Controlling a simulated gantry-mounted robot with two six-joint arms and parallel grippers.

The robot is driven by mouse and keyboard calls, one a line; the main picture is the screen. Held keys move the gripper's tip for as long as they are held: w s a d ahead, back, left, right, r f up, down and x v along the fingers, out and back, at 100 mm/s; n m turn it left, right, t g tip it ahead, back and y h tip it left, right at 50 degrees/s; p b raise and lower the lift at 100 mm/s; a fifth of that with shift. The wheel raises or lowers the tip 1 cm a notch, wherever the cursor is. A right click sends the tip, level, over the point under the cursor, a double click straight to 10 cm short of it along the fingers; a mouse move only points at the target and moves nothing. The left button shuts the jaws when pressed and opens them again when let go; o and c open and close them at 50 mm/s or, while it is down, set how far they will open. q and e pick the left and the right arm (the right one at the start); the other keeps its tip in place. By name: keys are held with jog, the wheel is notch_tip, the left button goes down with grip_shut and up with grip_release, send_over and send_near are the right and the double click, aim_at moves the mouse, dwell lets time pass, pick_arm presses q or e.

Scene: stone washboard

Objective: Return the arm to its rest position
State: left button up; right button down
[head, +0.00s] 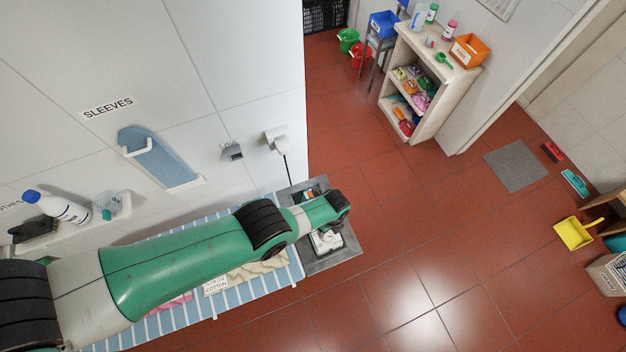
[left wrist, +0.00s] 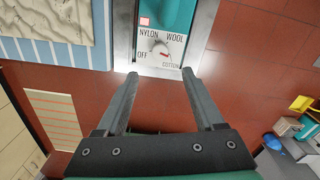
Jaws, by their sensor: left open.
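My left arm reaches in from the left in the head view, over a blue-and-white striped board. Its gripper (left wrist: 160,74) is open and empty in the left wrist view, with both fingers apart. Just beyond the fingertips is a panel with a round dial (left wrist: 159,49), labelled OFF, NYLON, WOOL and COTTON. The dial has a red mark, but its exact setting is too small to read surely. A teal part (left wrist: 175,14) lies above the dial. In the head view the arm's end hides part of the grey plate (head: 345,250). My right gripper is not in view.
The striped board (head: 285,280) runs along the white wall, with a cloth marked COTTON on it. A blue sleeve board (head: 155,160) and a white bottle (head: 62,207) are by the wall. A shelf (head: 440,95) stands farther off. Red tiled floor is open at right.

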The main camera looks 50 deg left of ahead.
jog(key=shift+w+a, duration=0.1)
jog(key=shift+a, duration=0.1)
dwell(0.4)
